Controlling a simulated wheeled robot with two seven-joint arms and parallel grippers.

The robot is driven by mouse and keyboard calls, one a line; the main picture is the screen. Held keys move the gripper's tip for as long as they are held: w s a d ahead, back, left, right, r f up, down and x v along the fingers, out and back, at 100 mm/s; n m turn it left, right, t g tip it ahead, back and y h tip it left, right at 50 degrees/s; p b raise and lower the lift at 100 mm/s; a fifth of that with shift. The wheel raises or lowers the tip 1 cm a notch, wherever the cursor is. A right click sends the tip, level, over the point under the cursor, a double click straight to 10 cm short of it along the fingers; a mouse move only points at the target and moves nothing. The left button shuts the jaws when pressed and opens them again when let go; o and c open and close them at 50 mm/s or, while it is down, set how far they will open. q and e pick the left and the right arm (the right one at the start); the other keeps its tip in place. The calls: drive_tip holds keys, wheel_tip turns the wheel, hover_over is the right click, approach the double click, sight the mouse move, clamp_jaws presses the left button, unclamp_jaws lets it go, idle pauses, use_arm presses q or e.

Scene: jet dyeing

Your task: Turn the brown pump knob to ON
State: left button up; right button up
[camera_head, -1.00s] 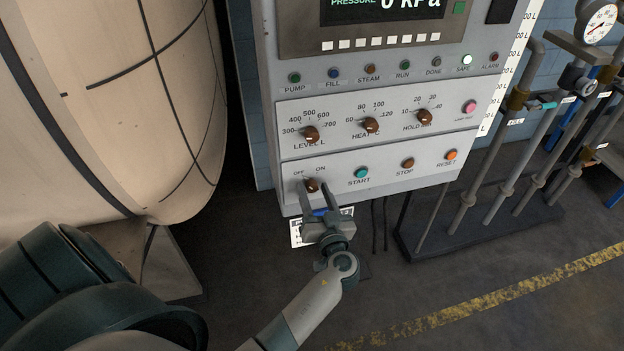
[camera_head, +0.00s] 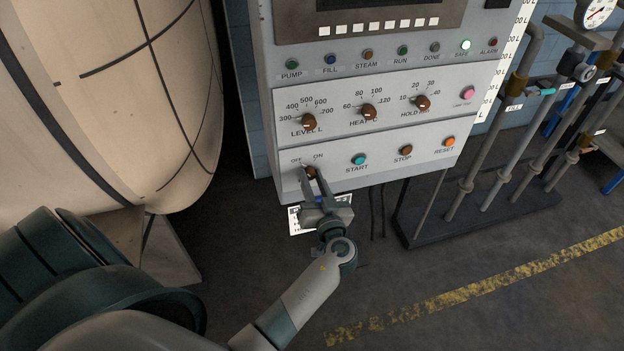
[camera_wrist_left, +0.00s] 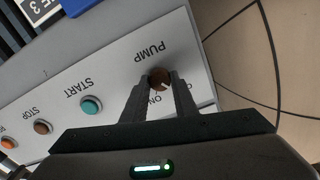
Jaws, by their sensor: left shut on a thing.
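The brown pump knob (camera_head: 311,172) sits at the lower left of the grey control panel, below the OFF and ON labels. My left gripper (camera_head: 314,181) reaches up to it from below, with its fingers around the knob. In the left wrist view, the knob (camera_wrist_left: 159,78) shows between the tips of my left gripper (camera_wrist_left: 158,86), under the word PUMP. A light pointer mark shows on its face, on the side towards the OFF and ON labels. I cannot tell exactly which label it points at. The fingers partly cover those labels there. My right gripper is not in view.
Right of the knob are the START button (camera_head: 359,160), STOP button (camera_head: 405,150) and RESET button (camera_head: 449,141). The level knob (camera_head: 308,122) is just above. A large beige vessel (camera_head: 150,90) stands at the left, pipes (camera_head: 480,140) at the right. Floor below the panel is open.

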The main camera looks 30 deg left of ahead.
use_arm(q)
drive_tip(key=m+b, duration=0.2)
drive_tip(key=m, duration=0.4)
drive_tip(key=shift+m+b, duration=0.35)
drive_tip(key=shift+m, duration=0.05)
drive_tip(key=m, duration=0.2)
drive_tip(key=shift+m, duration=0.4)
drive_tip(key=shift+w+m, duration=0.1)
drive_tip(key=shift+m, duration=1.9)
drive_tip(key=o, duration=1.1)
drive_tip(key=shift+c, duration=0.2)
drive_tip(key=shift+d+f, duration=0.1)
drive_tip(key=shift+f, duration=0.05)
